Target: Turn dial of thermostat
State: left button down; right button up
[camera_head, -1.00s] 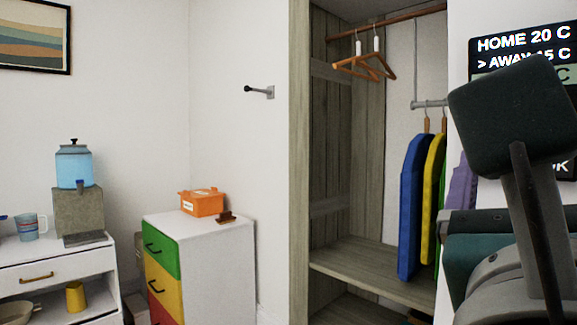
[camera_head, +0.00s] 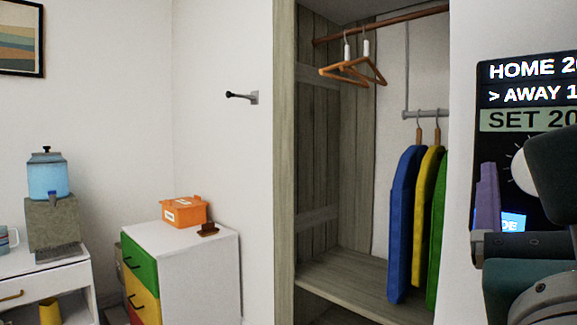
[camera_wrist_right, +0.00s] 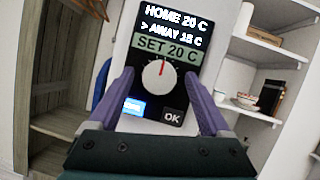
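The thermostat (camera_wrist_right: 150,52) is a dark wall panel, seen in the right wrist view and cut off at the right edge in the head view (camera_head: 521,82). Its screen reads HOME 20 C, AWAY with an arrow, and SET 20 C on a greenish row. Its round white dial (camera_wrist_right: 159,77) has a red mark pointing up; my arm partly hides it in the head view (camera_head: 521,172). My right gripper (camera_wrist_right: 160,74) is open, its purple fingers apart on either side of the dial. Contact is not visible. My left gripper is out of view.
Below the dial are a lit blue button (camera_wrist_right: 133,107) and an OK button (camera_wrist_right: 172,116). An open wardrobe (camera_head: 284,170) with hanging garments stands left of the thermostat. Shelves with bowls (camera_wrist_right: 245,100) are to its right in the wrist view.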

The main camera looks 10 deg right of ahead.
grip_shut()
dwell(0.4)
jog(key=shift+s+d+r+n+g+y+p, duration=0.15)
jog(key=shift+n+y+p, duration=1)
jog(key=shift+n+p, duration=2)
jog(key=shift+w+a+r+n+g+y+p, duration=0.15)
jog(key=shift+n+y+p, duration=0.95)
jog(key=shift+n+p, duration=2)
jog(key=shift+s+d+r+n+g+y+p, duration=0.15)
jog(key=shift+n+y+p, duration=1)
jog(key=shift+n+p, duration=2)
jog(key=shift+f+m+p, duration=0.15)
jog(key=shift+m+p, duration=0.75)
jog(key=shift+p, duration=0.05)
